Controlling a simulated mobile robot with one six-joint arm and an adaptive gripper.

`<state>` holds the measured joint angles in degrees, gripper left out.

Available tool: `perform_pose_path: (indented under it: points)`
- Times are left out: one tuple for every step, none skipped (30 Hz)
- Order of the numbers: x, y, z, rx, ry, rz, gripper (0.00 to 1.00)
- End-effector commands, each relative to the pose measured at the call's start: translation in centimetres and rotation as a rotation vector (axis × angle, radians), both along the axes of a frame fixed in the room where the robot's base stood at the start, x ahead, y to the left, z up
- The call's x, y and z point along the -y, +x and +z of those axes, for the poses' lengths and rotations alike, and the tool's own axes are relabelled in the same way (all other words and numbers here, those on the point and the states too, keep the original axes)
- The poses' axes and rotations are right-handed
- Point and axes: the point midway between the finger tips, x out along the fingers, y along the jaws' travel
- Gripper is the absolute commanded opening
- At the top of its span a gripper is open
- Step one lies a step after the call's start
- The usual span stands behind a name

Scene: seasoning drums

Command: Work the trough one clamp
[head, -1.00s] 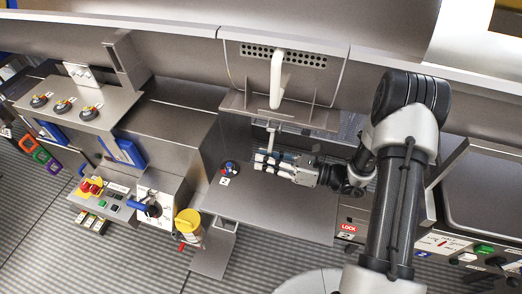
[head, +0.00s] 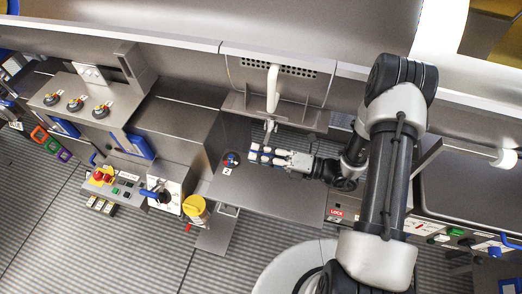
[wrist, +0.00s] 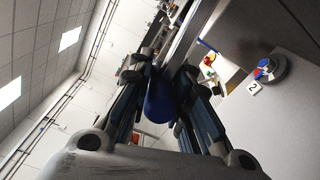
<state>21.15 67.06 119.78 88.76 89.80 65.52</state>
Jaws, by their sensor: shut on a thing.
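My gripper (head: 257,153) reaches in from the right, below the trough panel and close to its edge. Its fingers are shut on a blue cylindrical grip (wrist: 160,102), which shows between them in the wrist view. I take this to be the clamp handle, but most of it is hidden by the fingers. In the head view a pale stem (head: 269,127) stands just above the fingers.
A round dial marked 2 (head: 231,158) lies just left of my gripper and shows in the wrist view (wrist: 268,68). A control box with a yellow-and-red button (head: 102,175) and a yellow cylinder (head: 195,206) stand further left. A red LOCK label (head: 336,212) is below my arm.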

Motion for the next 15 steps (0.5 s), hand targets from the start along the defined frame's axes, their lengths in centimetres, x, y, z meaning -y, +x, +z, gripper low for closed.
perform_pose_path:
  points:
    - [-0.01,-0.01,0.60,-0.003,0.004,0.000,0.00]
    - [-0.01,-0.02,0.73,-0.001,0.004,0.000,0.00]
    - [-0.01,-0.02,0.89,0.000,0.004,0.000,0.00]
    - [0.00,-0.01,0.99,0.002,0.004,-0.001,0.00]
    - [-0.01,-0.01,1.10,0.004,0.004,0.000,0.00]
    - [0.00,0.00,1.22,0.005,0.004,0.000,0.00]
    - [0.00,0.02,1.30,0.006,0.004,0.000,0.00]
    - [0.01,0.03,1.38,0.007,0.004,0.000,0.00]
    - [0.01,0.04,1.44,0.008,0.004,0.000,0.00]
    - [0.02,0.06,1.49,0.009,0.004,0.000,0.00]
    - [0.02,0.07,1.52,0.010,0.003,0.000,0.00]
    - [0.03,0.08,1.56,0.011,0.003,0.000,0.00]
    - [0.03,0.08,1.57,0.011,0.003,0.000,0.00]
    - [0.03,0.10,1.59,0.012,0.003,0.000,0.00]
    - [0.04,0.11,1.60,0.012,0.002,0.000,0.00]
